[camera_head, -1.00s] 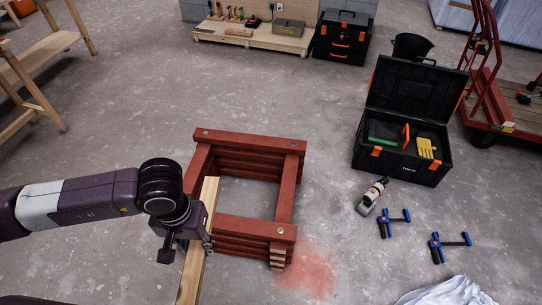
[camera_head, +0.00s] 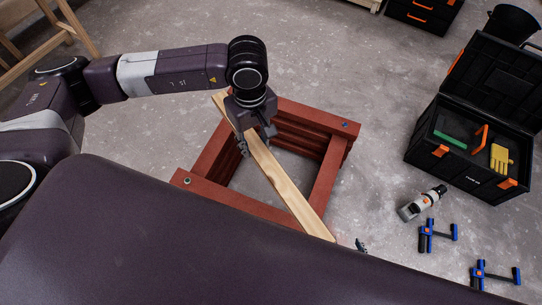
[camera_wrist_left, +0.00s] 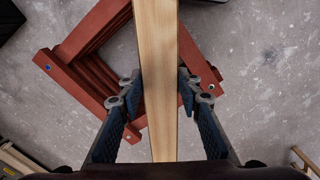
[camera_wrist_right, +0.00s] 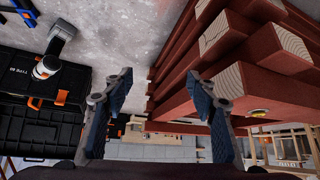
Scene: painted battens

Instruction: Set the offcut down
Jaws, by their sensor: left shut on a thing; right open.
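The offcut, a long pale wooden strip (camera_head: 283,185), is gripped by my left gripper (camera_head: 257,143). It slants across above the stacked red batten frame (camera_head: 322,187), from its back left to its front right. In the left wrist view the offcut (camera_wrist_left: 157,60) runs between the two fingers (camera_wrist_left: 160,88), with the red frame (camera_wrist_left: 85,70) below. I cannot tell whether the offcut touches the frame. My right gripper (camera_wrist_right: 160,92) is open and empty, close beside the red batten ends (camera_wrist_right: 235,85). My body hides most of it in the head view.
An open black toolbox (camera_head: 460,165) stands at the right. A grey-white cordless tool (camera_head: 420,205) and blue clamps (camera_head: 436,236) (camera_head: 495,275) lie on the floor before it. Bare concrete floor lies behind the frame. A wooden trestle (camera_head: 40,30) stands at the far left.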

